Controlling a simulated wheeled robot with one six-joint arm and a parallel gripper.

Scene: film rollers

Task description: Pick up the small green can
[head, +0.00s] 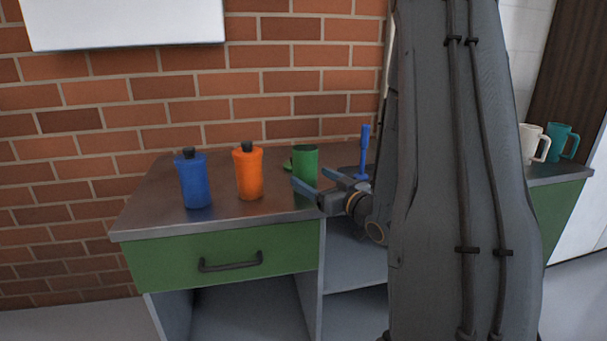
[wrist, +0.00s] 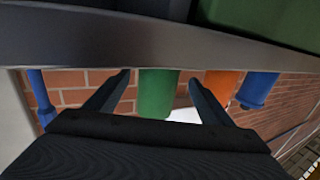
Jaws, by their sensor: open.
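The small green can (head: 306,160) stands upright on the metal counter, right of the orange bottle. A small green piece shows at its left side; I cannot tell if it is part of the can. My gripper (head: 320,181) is open and empty, just in front of the can near the counter's front edge. In the wrist view, which looks upside down, the green can (wrist: 157,95) shows between the two spread fingers (wrist: 160,78), a little left of centre. The can appears beyond the fingertips; I cannot tell the exact gap.
An orange bottle (head: 248,174) and a blue bottle (head: 194,182) stand left of the can. A blue upright tool (head: 364,152) stands to the right, near my arm. White (head: 528,146) and teal (head: 558,145) mugs stand far right. The counter (head: 150,208) has a green drawer (head: 170,265) below.

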